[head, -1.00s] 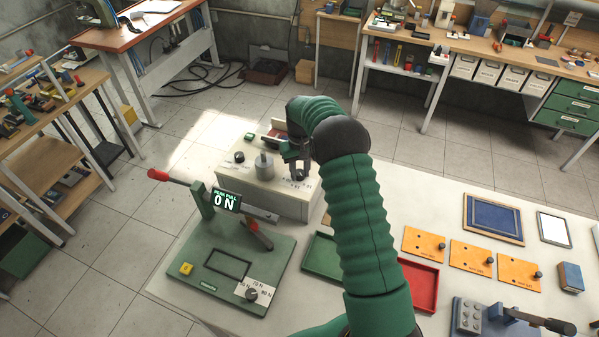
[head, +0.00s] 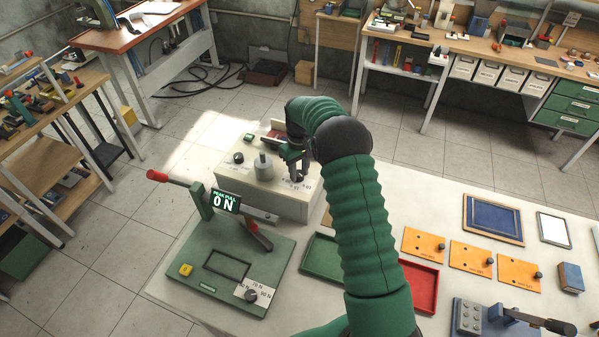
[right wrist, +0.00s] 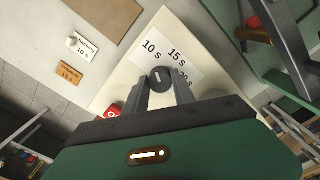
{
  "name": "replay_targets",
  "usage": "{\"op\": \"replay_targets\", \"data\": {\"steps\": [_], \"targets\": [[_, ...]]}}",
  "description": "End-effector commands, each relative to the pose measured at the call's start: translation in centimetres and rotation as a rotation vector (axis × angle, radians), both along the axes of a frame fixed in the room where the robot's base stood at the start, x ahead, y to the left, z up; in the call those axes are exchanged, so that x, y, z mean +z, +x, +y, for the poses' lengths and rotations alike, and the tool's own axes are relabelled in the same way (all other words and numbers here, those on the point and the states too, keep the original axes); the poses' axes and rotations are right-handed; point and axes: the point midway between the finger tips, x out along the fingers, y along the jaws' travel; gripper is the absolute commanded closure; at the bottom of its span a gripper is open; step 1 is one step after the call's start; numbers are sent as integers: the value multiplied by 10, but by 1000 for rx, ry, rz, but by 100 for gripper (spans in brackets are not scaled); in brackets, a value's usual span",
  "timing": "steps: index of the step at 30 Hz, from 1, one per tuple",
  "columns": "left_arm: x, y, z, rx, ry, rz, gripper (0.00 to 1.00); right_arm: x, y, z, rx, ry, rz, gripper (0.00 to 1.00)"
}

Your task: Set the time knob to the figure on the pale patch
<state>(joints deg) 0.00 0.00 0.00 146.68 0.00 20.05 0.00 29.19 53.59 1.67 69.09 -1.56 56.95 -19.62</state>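The time knob (right wrist: 161,78) is a small dark round knob with a short light mark, on a white plate printed 10 s, 15 s and 20 s (right wrist: 177,55). The mark points up, roughly toward the 10 s side; its exact setting is hard to read. My right gripper (right wrist: 161,84) has a finger on each side of the knob, apparently touching it. In the head view my right gripper (head: 294,160) stands over the pale box (head: 250,188) and mostly hides the knob. A pale patch (right wrist: 84,46) reads 10 s; an orange patch (right wrist: 69,74) reads 15 s. My left gripper is out of view.
A green board (head: 225,300) with a lever, a 0 N display (head: 226,202) and a force knob (head: 251,296) stands in front of the box. A green tray (head: 320,262) and a red tray (head: 424,285) lie to the right. A red button (right wrist: 113,111) is near the left finger.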

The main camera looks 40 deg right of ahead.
Motion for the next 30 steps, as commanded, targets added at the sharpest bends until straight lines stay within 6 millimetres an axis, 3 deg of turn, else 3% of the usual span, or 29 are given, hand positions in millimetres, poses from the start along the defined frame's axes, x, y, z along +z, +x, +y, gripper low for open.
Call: {"op": "replay_targets", "data": {"steps": [5,13,17,20,30], "targets": [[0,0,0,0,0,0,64,2,1,0,0,-1,-3,49],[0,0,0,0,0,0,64,1,-2,0,0,1,1,49],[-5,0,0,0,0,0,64,12,-1,0,-1,0,1,49],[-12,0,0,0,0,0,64,33,0,0,0,-1,-3,49],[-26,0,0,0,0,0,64,132,1,-2,0,0,-1,49]]}}
